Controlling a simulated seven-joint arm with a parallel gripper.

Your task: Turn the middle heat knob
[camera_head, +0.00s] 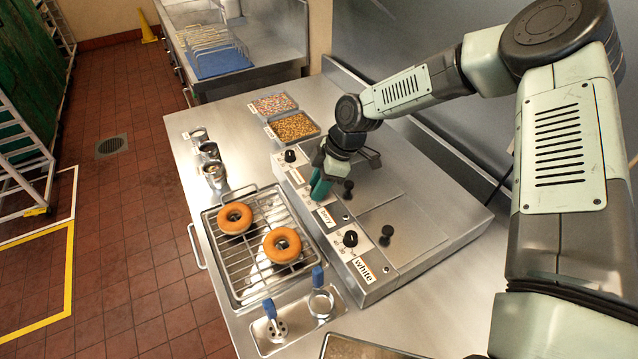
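A steel glaze warmer (368,275) on the counter has a sloped front panel with black heat knobs in a row. The far knob (290,155) and the near knob (351,238), above the "white" label, are in plain view. My gripper (319,190) points down at the panel between them, just above the "berry" label (327,216). Its teal fingers cover the place of the middle heat knob, so that knob is hidden. I cannot tell whether the fingers touch or grip it.
Black lid handles (386,232) stand up on the warmer's top, one close to my gripper (348,187). A wire rack (255,285) with two doughnuts (282,245) lies in front. Topping trays (293,127) are behind.

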